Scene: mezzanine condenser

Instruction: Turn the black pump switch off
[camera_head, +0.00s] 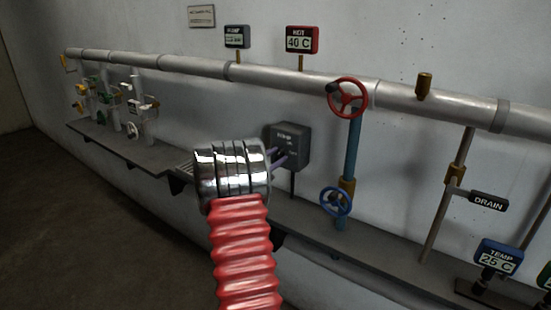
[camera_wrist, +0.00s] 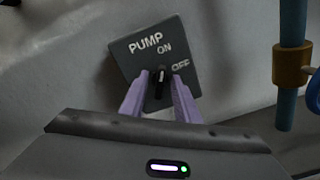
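The pump switch box (camera_wrist: 128,61) is a dark grey box with white PUMP, ON and OFF lettering. Its black knob (camera_wrist: 160,84) stands nearly upright, its white mark pointing up toward ON; OFF is to the upper right. My gripper (camera_wrist: 162,75) has two purple fingers, one on each side of the knob, with visible gaps between them and it. It is open, with fingertips close to the box face; contact cannot be told. In the head view the box (camera_head: 295,143) is on the wall, and my arm's chrome end partly covers the view of it.
A long grey pipe (camera_head: 190,66) runs above the box. A blue pipe with a red wheel (camera_head: 348,97) and a blue wheel (camera_head: 336,201) stands right of it. A grey ledge (camera_head: 390,258) runs below. Open floor (camera_head: 70,220) is at left.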

